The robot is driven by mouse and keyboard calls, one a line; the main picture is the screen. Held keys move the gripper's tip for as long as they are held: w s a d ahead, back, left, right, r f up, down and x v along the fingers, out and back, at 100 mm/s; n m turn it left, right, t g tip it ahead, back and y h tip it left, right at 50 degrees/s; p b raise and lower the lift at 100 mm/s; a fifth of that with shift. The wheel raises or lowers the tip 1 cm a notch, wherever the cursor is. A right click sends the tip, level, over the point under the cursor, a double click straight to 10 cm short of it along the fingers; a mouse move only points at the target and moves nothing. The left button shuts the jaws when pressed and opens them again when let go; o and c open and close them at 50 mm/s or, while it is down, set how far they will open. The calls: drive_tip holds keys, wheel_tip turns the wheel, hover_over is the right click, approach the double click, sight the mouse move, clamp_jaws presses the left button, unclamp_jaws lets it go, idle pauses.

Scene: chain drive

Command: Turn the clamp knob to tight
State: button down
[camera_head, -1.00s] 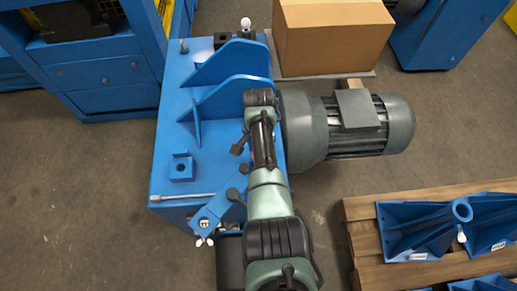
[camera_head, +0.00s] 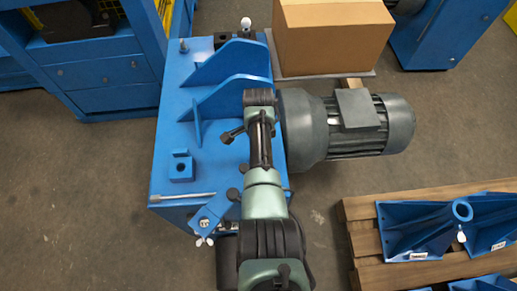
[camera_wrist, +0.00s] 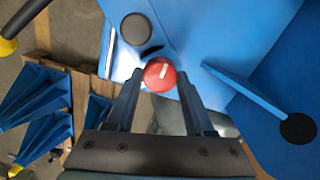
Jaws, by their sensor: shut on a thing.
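The clamp knob is a red round knob (camera_wrist: 156,78) with a short white mark on its face, in the upper middle of the wrist view. My gripper (camera_wrist: 159,86) is shut on it, with one finger on each side. The mark is slightly tilted from upright in that view. In the head view my arm reaches over the blue machine base (camera_head: 165,140). There the knob and fingertips are hidden behind my arm.
A grey motor (camera_head: 365,125) stands right of the machine base. Behind it is a cardboard box (camera_head: 333,38). A wooden pallet (camera_head: 365,250) with blue brackets (camera_head: 415,235) lies at lower right. A round black part (camera_wrist: 135,29) sits just beyond the knob.

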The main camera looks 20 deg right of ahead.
drive_tip(key=shift+d+r, duration=0.1)
drive_tip(key=shift+c, duration=1.4)
unclamp_jaws()
wheel_tip(320, 180, up, 13)
drive_tip(key=p, duration=0.2)
